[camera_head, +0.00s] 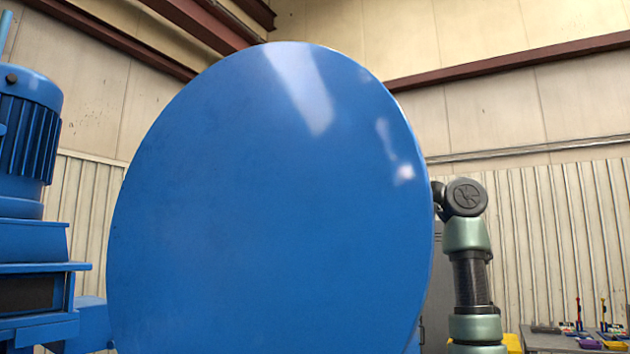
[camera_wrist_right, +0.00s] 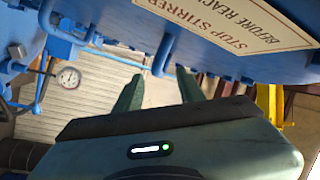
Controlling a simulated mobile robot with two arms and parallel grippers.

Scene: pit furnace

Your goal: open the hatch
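The hatch (camera_head: 270,210) is a large round blue disc. It stands steeply tilted or near upright and fills the middle of the head view, hiding what lies behind it. My right arm shows beyond its right edge; the right gripper is hidden in that view. In the right wrist view my right gripper (camera_wrist_right: 159,88) has its two fingers spread apart, with nothing visible between them. A short blue bar (camera_wrist_right: 164,56) on blue metalwork lies just beyond the fingertips; I cannot tell whether they touch. My left gripper is in neither view.
A blue motor (camera_head: 28,130) stands at the far left. A bench (camera_head: 560,342) with small tools is at the lower right. The right wrist view shows a warning sign (camera_wrist_right: 235,25), a pressure gauge (camera_wrist_right: 68,78) and blue pipes close to the gripper.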

